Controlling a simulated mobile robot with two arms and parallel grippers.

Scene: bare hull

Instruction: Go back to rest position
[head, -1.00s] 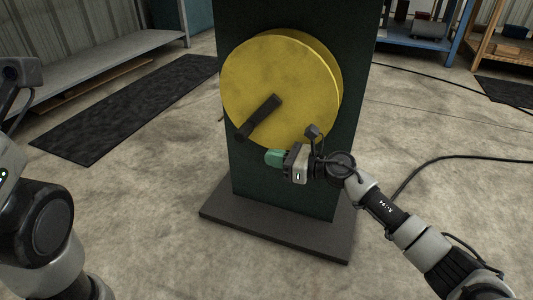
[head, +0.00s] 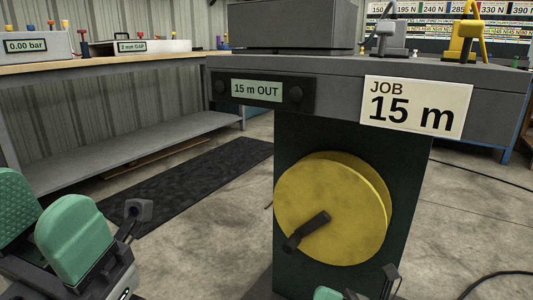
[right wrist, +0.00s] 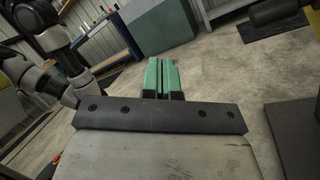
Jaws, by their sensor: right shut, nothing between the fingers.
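My right gripper (head: 327,293) shows only as a green fingertip at the bottom edge of the head view, below the yellow drum (head: 325,215), and is apart from it. In the right wrist view its two green fingers (right wrist: 161,72) are together with nothing between them. My left gripper (head: 43,208) is large and close at the lower left of the head view. Its two green fingers stand apart and hold nothing visible. The drum's dark crank handle (head: 307,231) points down and left.
The drum is on a dark green pedestal (head: 420,165) under a grey top. Its display (head: 257,89) reads "15 m OUT"; a card (head: 416,107) reads "JOB 15 m". A workbench (head: 100,63) stands at the left. A black mat (head: 190,180) lies on the floor.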

